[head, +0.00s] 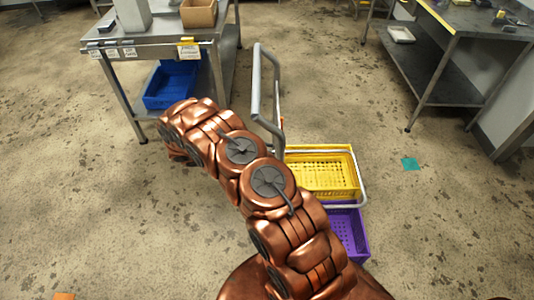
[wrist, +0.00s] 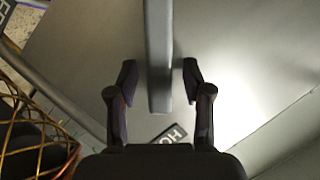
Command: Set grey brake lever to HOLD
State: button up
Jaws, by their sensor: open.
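The grey brake lever (wrist: 158,50) is a long grey bar running down from the top of the wrist view. Its rounded lower end lies between the two dark fingers of my gripper (wrist: 158,78). My gripper is open, with a gap on each side of the lever. A black label with white letters, partly hidden, reading "HO" (wrist: 168,135), lies just below the lever's end on a grey plate (wrist: 80,50). In the head view my copper arm hides the gripper and I cannot make out the lever.
A steel table (head: 145,45) with a blue crate (head: 170,85) below stands at left. A trolley with a grey handle (head: 257,85) carries a yellow crate (head: 322,172) and a purple crate (head: 350,232). Another black label (wrist: 5,10) shows at upper left. Open floor lies to the right.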

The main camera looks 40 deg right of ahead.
jog(key=v, duration=1.2)
dwell(0.5)
